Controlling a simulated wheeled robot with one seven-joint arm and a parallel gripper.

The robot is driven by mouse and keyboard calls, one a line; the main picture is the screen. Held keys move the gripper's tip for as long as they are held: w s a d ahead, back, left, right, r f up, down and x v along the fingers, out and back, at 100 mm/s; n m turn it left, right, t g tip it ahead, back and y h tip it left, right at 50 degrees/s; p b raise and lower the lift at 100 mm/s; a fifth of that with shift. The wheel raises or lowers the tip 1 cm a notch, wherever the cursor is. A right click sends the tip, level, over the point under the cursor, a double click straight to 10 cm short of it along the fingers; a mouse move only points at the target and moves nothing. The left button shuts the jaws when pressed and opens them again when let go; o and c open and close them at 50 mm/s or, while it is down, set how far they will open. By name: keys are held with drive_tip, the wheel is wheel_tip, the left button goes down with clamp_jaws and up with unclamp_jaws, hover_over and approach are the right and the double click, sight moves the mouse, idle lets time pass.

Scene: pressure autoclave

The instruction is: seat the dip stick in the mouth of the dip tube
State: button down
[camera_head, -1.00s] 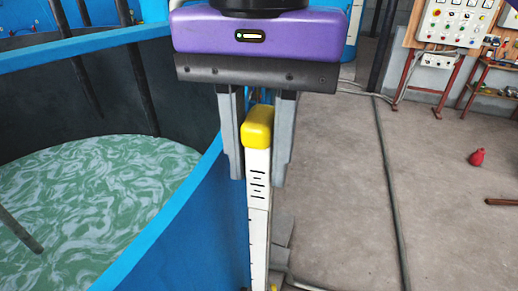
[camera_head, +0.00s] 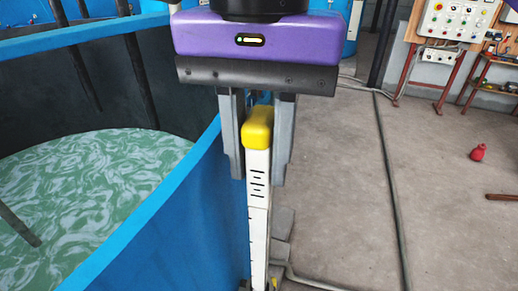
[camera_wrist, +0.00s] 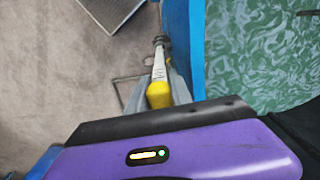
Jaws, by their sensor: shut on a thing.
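The dip stick (camera_head: 258,190) is a long white strip with black marks and a yellow cap. It hangs upright beside the blue tank wall, and its lower end runs to the bottom edge of the head view. My gripper (camera_head: 259,178) is shut on its upper part, with one grey finger on each side. In the wrist view the stick (camera_wrist: 159,72) runs away from the yellow cap to a dark grey collar (camera_wrist: 161,41), which may be the dip tube's mouth. I cannot tell whether the tip is inside, above or beside it.
A blue open tank (camera_head: 170,215) with green swirling liquid (camera_head: 90,190) stands close on the left. Grey concrete floor (camera_head: 340,200) lies open on the right, crossed by a dark pipe (camera_head: 390,180). A red object (camera_head: 479,152) and a control panel (camera_head: 450,20) are farther right.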

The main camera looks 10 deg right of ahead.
sight(259, 203)
drive_tip(key=shift+f+b, duration=2.15)
drive_tip(key=shift+f, duration=0.8)
drive_tip(key=shift+r, duration=0.25)
drive_tip(key=shift+r+p, duration=5.4)
drive_tip(key=shift+r, duration=1.6)
